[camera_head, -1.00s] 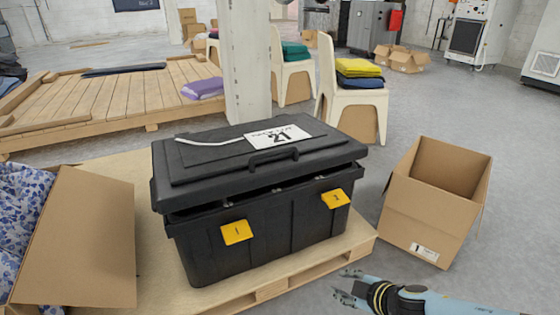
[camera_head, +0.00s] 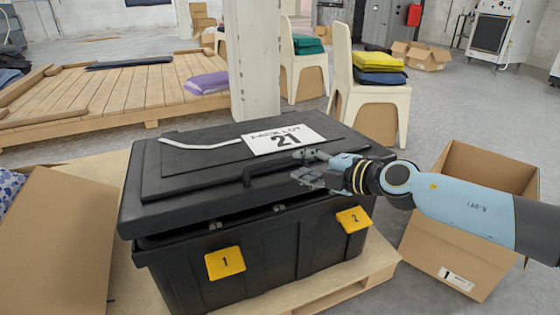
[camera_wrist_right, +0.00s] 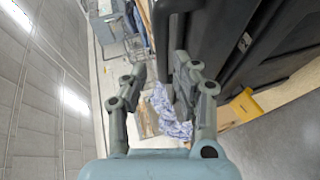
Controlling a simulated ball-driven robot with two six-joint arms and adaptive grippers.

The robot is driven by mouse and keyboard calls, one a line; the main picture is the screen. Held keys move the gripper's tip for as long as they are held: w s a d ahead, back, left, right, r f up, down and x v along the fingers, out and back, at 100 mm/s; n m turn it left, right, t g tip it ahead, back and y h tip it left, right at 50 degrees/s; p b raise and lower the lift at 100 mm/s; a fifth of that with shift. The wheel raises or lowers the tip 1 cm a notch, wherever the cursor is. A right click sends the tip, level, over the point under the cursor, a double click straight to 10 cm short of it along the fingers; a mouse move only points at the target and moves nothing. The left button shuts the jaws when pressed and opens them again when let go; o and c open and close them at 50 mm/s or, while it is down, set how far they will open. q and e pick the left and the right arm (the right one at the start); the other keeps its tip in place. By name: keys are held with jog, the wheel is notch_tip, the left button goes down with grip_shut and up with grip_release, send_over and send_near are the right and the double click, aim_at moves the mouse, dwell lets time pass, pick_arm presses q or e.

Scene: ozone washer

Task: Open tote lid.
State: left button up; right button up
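The black tote (camera_head: 180,277) stands on a pallet and carries yellow tags 1 and 2. Its black lid (camera_head: 195,180) lies on top, with a narrow dark gap under its front edge. A white label reading 21 and a pale strip are on the lid. The lid's handle (camera_head: 250,175) is at the front edge. In the right wrist view the open fingers (camera_wrist_right: 160,68) are beside the dark tote and lid. My left gripper is out of view.
An open cardboard box (camera_head: 450,245) stands on the floor right of the tote, under my right forearm. Another box (camera_head: 60,240) with blue patterned cloth is at the left. The wooden pallet (camera_head: 290,300) carries the tote. Chairs with folded cloths stand behind.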

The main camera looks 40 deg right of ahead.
aim_at(283, 162)
jog(key=b+x, duration=0.2)
jog(key=x, duration=0.5)
jog(key=shift+f, duration=0.1)
jog(key=shift+w, duration=0.35)
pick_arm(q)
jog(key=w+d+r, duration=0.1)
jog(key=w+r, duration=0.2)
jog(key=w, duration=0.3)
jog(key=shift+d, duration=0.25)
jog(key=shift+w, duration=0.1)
pick_arm(e)
jog(key=shift+a, duration=0.1)
grip_shut()
